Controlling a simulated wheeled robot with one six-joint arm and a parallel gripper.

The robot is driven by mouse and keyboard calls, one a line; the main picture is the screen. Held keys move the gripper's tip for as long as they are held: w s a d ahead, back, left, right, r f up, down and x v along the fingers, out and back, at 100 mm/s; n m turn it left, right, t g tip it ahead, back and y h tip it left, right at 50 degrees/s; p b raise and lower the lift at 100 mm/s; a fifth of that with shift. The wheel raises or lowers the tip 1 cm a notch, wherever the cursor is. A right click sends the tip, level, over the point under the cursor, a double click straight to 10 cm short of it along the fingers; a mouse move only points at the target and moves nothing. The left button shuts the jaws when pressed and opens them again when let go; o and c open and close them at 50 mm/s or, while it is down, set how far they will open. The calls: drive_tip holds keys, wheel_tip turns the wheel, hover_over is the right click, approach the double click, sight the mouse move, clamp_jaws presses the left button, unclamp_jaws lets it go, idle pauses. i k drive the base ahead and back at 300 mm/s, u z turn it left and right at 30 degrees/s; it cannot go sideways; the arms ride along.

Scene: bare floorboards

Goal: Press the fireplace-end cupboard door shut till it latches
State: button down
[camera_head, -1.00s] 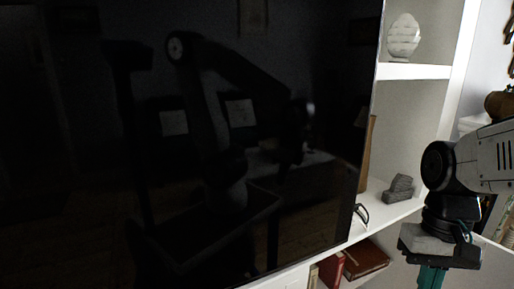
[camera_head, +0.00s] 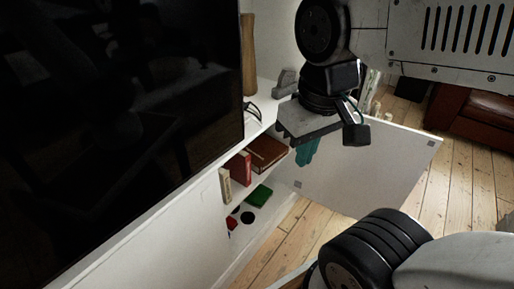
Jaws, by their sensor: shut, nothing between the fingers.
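The white cupboard door (camera_head: 362,168) stands wide open on the right, swung out from the white cabinet (camera_head: 150,225) over the floorboards. The cupboard's inside shows, with books on a shelf. My gripper (camera_head: 306,152) points down in front of the door's left part, near the cupboard opening. Its teal fingers are shut and empty. I cannot tell whether they touch the door. No fireplace shows in view.
A large black television screen (camera_head: 120,110) fills the left. A red book (camera_head: 238,168) and a brown book (camera_head: 268,153) lie in the cupboard, with a green item (camera_head: 259,196) lower down. A grey ornament (camera_head: 286,82) stands above. A brown leather seat (camera_head: 478,112) is at the far right.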

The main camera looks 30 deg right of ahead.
sight(354, 182)
drive_tip(key=u, duration=0.2)
drive_tip(key=k, duration=1.5)
drive_tip(key=z, duration=0.95)
drive_tip(key=k, duration=0.6)
drive_tip(key=z, duration=0.05)
drive_tip(key=i, duration=2.25)
drive_tip(key=z, duration=0.65)
